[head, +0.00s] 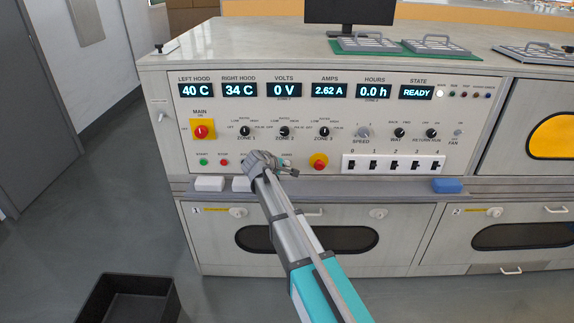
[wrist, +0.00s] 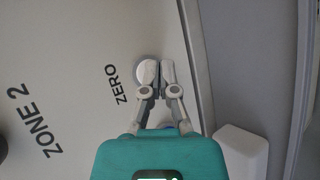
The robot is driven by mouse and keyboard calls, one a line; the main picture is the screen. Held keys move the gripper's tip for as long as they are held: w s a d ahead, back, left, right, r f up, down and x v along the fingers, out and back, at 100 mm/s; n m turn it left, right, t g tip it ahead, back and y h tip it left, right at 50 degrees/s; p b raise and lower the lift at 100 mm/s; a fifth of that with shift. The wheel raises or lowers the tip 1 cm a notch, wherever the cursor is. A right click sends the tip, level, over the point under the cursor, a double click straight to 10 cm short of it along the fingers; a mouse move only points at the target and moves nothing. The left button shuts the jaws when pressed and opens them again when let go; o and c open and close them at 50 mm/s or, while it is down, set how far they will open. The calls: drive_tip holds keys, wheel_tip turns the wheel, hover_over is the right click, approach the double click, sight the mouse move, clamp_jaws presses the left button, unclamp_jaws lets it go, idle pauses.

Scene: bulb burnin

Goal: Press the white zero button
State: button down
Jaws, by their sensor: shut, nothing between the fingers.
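The white zero button (wrist: 142,73) is a pale round disc beside the black ZERO label (wrist: 114,84) on the panel in the wrist view. My gripper (wrist: 160,72) is shut and empty. Its fingertips overlap the button's right side in that view; whether they touch it or hover just off it I cannot tell. In the head view my gripper (head: 293,172) is at the lower part of the control panel (head: 300,95), below the zone knobs. There the gripper and wrist cover much of the button's surroundings, and I cannot make out the button clearly.
A red knob on a yellow plate (head: 319,161) is just right of my gripper. Green START (head: 203,162) and red STOP (head: 224,162) buttons are to the left. A ledge below holds white blocks (head: 209,184) and a blue block (head: 447,186). The state display (head: 416,92) reads READY.

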drive_tip(key=shift+s, duration=0.8)
drive_tip(key=shift+s+a, duration=0.15)
drive_tip(key=shift+s, duration=1.1)
drive_tip(key=shift+s+a, duration=0.1)
drive_tip(key=shift+s, duration=1.15)
